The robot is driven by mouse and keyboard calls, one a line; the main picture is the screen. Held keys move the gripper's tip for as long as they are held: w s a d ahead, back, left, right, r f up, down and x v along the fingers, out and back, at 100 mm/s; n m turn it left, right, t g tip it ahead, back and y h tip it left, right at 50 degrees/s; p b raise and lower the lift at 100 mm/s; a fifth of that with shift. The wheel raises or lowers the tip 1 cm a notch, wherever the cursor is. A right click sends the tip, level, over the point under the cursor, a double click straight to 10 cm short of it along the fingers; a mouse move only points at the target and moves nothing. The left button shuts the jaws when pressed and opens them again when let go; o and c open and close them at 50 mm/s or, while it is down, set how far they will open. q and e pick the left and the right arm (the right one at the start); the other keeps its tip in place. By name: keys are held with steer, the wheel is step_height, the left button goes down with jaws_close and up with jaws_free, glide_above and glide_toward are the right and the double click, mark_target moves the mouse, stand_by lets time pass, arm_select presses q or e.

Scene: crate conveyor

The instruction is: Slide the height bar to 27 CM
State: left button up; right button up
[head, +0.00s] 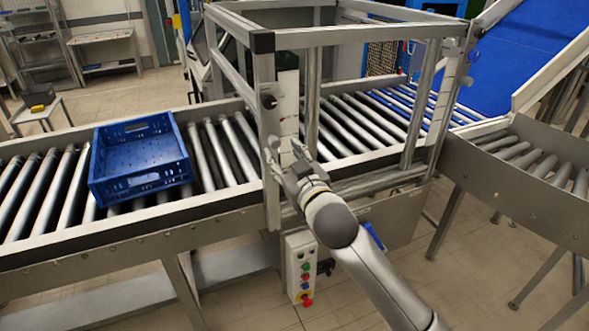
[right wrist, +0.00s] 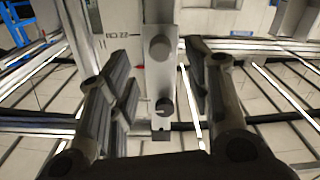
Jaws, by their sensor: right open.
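The height bar's metal bracket (right wrist: 160,77), with two round dark knobs, stands between the fingers of my right gripper (right wrist: 158,88) in the right wrist view. The gripper is open, with a visible gap between its fingers and the bracket. A pale scale plate (right wrist: 112,38) with small dark marks and a red mark is just left of the bracket; its full reading is too small to tell. In the head view my right gripper (head: 286,158) is at the near post of the metal frame, below the white scale plate (head: 288,100). My left gripper is out of view.
A blue crate (head: 140,180) sits on the roller conveyor left of the metal frame (head: 345,38). A control box (head: 301,268) with coloured buttons hangs below the conveyor's near edge. A curved roller section (head: 520,160) and blue belt lie at right.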

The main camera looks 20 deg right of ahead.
steer(key=shift+s+d, duration=0.1)
steer(key=shift+s, duration=2.65)
step_height(320, 180, down, 26)
steer(key=w+d+g, duration=0.2)
steer(key=g, duration=0.3)
steer(key=s+f+g, duration=0.1)
steer(key=s+f, duration=0.2)
steer(key=f, duration=0.3)
steer(key=s+d+f+g, duration=0.1)
steer(key=s+f, duration=0.1)
steer(key=f, duration=0.4)
steer(key=s+f+g, duration=0.1)
steer(key=s+f, duration=0.2)
steer(key=f, duration=0.2)
steer(key=s+f+g, duration=0.7)
steer(key=s+f, duration=1.7)
steer(key=s, duration=0.5)
steer(key=s+f+g, duration=0.2)
steer(key=s+f, duration=0.2)
steer(key=s, duration=1)
steer(key=shift+s+a+f+h, duration=0.15)
steer(key=shift+s+a+h, duration=0.05)
steer(key=shift+h, duration=0.1)
